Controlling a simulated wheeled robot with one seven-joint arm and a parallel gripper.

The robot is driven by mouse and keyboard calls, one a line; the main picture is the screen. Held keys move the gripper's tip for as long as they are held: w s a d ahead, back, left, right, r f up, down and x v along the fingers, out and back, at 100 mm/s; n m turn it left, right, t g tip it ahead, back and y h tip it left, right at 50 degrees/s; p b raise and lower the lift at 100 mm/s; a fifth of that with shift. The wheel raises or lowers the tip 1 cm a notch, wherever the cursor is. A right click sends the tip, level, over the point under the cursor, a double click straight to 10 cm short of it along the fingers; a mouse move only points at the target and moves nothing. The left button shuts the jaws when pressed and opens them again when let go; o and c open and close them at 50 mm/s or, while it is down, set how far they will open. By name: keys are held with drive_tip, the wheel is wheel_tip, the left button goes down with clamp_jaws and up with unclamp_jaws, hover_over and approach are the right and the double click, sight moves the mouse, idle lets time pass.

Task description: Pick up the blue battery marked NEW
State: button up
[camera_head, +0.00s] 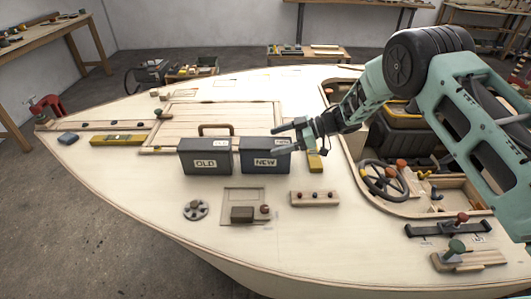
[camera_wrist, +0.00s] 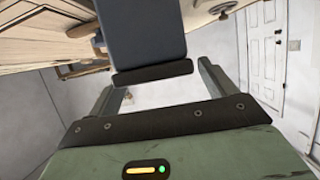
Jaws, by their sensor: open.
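The battery marked NEW (camera_head: 265,160) is a dark slate-blue box with a black lid, upright on the pale plywood deck in the head view. A similar box marked OLD (camera_head: 205,160) stands close on its left. My gripper (camera_head: 277,139) reaches in from the right, its open fingers pointing left at the NEW battery's top right. In the wrist view a dark blue-grey block with a black edge (camera_wrist: 147,38) shows beyond and between my spread fingers (camera_wrist: 158,78). It looks like a battery, but no label shows there. I see no grip on it.
A brown handle (camera_head: 215,128) stands behind the OLD battery. In front are a round grey fitting (camera_head: 195,210), a small brown block (camera_head: 242,214) and a wooden strip with knobs (camera_head: 315,198). A yellow level (camera_head: 118,140) lies left. A cockpit opening with a steering wheel (camera_head: 384,181) is right.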

drive_tip(key=shift+x, duration=1.15)
clamp_jaws()
drive_tip(key=shift+w+r, duration=0.1)
